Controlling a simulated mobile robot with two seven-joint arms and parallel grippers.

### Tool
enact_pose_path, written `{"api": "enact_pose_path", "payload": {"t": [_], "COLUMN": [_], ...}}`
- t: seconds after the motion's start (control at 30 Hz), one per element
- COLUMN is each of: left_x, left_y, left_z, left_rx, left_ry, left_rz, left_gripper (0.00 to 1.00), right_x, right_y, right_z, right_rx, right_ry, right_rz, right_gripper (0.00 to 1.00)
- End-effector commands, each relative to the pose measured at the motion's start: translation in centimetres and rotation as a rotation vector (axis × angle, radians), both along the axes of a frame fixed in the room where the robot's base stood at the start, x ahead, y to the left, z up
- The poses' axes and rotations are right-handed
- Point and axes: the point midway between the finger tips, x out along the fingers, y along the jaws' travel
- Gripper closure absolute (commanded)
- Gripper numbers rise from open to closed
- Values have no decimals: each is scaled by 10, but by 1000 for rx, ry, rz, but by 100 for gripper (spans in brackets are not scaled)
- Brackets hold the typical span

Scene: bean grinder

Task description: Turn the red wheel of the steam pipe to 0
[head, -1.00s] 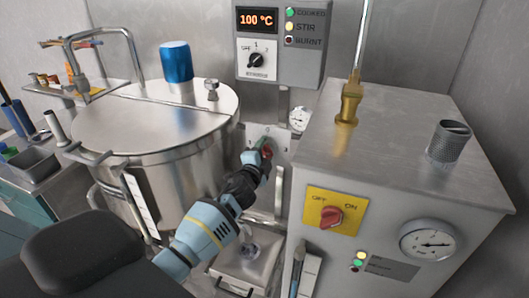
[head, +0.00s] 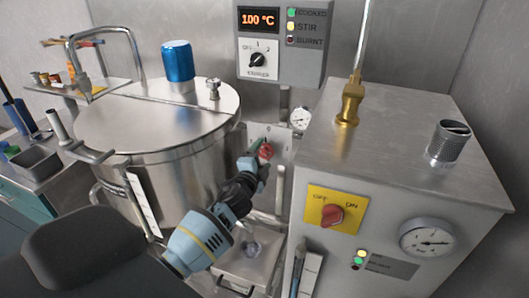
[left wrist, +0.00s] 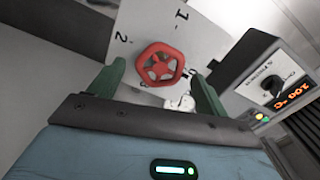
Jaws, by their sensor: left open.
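The red wheel (head: 267,151) is small in the head view, in front of a pale plate (head: 284,136) between the kettle and the steel cabinet. In the left wrist view the wheel (left wrist: 160,64) shows face-on before the plate (left wrist: 190,28), which carries the marks 1 and 2; a further mark is partly hidden by the wheel. My left gripper (left wrist: 158,72) is open, its green fingertips on either side of the wheel with gaps between. It also shows at the wheel in the head view (head: 257,155). My right gripper is not in view.
The large steel kettle (head: 150,125) stands left of the arm. The steel cabinet (head: 400,150) with a red switch (head: 332,215) stands to the right. A control box (head: 281,45) reading 100 °C hangs above. A small gauge (head: 301,118) sits beside the plate.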

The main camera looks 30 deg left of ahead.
Motion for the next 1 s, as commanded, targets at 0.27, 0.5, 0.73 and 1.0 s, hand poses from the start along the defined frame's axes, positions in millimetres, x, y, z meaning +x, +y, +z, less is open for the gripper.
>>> {"api": "enact_pose_path", "payload": {"t": [0.27, 0.5, 0.73, 1.0], "left_x": [-34, -42, -42, -44], "left_y": [-8, -10, -10, -11], "left_z": [0, 0, 0, -4], "left_rx": [1, 1, 1, -7], "left_ry": [1, 0, 1, 7], "left_rz": [0, 1, 1, -2], "left_gripper": [23, 23, 23, 23], "right_x": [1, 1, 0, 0], "right_y": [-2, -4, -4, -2], "right_z": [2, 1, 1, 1], "right_rx": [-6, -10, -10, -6], "right_ry": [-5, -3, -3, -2], "right_rz": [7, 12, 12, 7], "right_gripper": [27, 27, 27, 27]}}
